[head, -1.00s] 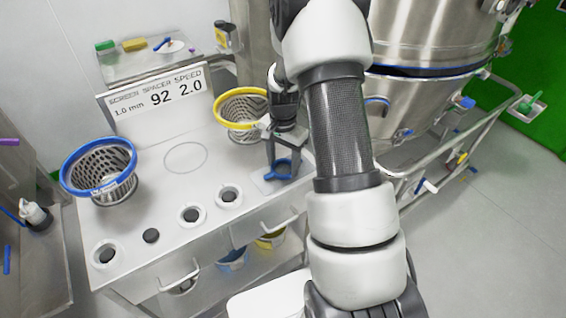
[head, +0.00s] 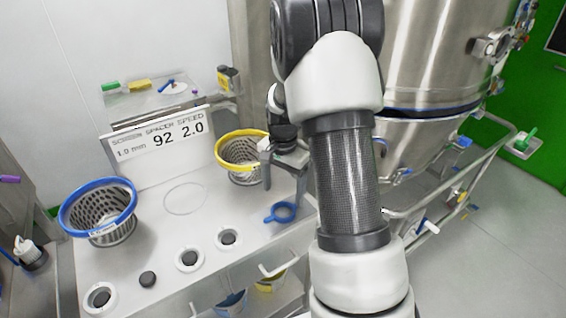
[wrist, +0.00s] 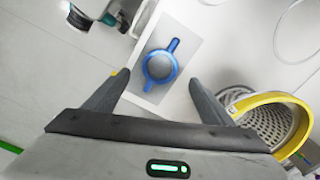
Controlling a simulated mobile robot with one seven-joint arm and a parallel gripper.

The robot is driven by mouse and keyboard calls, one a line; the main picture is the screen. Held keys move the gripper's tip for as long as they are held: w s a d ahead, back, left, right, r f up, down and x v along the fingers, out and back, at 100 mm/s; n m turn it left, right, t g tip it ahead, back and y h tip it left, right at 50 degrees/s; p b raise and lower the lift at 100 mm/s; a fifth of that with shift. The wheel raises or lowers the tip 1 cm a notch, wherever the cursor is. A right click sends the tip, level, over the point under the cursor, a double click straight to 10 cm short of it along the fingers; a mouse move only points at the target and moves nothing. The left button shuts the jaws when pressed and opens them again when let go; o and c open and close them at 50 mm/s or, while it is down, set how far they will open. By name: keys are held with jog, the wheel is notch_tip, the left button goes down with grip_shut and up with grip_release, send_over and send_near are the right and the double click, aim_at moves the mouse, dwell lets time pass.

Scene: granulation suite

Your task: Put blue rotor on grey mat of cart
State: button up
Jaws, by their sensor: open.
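The blue rotor (head: 281,212), a ring with two short arms, lies on a grey mat (wrist: 187,48) with a pale border on the cart (head: 160,240). The rotor also shows in the wrist view (wrist: 160,66), near the middle. My gripper (head: 285,185) is above and a little behind it. In the wrist view, the two fingers (wrist: 158,82) are spread on either side of the rotor, open and empty. The fingers do not touch the rotor.
A yellow-rimmed basket (head: 243,150) stands close beside my gripper. A blue-rimmed basket (head: 98,212) stands at the cart's left. Several white rings (head: 190,259) line the front edge. A sign (head: 160,146) stands at the back.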

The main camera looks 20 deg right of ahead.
notch_tip(320, 180, up, 11)
jog(key=shift+p, duration=0.3)
jog(key=shift+f, duration=0.1)
